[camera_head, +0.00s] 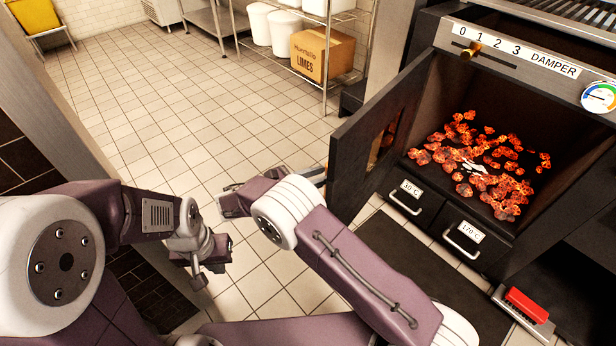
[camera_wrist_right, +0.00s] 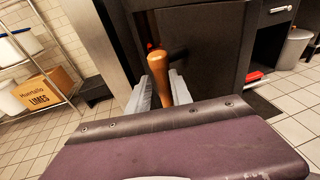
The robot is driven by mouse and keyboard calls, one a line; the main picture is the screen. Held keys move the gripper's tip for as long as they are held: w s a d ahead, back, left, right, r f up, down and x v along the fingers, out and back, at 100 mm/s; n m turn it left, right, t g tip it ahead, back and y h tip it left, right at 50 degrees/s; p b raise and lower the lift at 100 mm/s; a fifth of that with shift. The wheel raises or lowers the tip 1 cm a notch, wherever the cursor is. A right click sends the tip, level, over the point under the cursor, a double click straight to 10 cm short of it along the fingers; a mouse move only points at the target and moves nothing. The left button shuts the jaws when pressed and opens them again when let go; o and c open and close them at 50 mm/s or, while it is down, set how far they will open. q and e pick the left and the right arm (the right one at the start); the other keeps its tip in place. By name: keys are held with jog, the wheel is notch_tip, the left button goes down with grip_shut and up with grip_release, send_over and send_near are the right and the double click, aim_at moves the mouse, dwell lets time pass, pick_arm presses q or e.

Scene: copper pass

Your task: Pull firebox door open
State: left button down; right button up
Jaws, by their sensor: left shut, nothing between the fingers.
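The firebox door (camera_head: 355,150) is a dark panel that stands swung out from the left side of the firebox (camera_head: 490,110). Glowing coals (camera_head: 480,160) show inside. My right gripper is at the door's outer side in the head view, mostly hidden behind its own wrist. In the right wrist view, my right gripper (camera_wrist_right: 160,85) has its fingers on both sides of the wooden door handle (camera_wrist_right: 158,64) and appears shut on it. The dark door (camera_wrist_right: 205,50) fills the background there. My left gripper (camera_head: 196,278) is shut and empty, low over the tiled floor, away from the door.
Below the firebox are two drawers with metal handles (camera_head: 405,202). A damper slider (camera_head: 470,50) is above. A red-topped brush (camera_head: 526,305) lies at the lower right. A shelf with a limes box (camera_head: 322,55) stands behind. The tiled floor (camera_head: 180,110) left of the door is clear.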

jog(key=shift+a+b, duration=0.35)
jog(key=shift+a, duration=1.2)
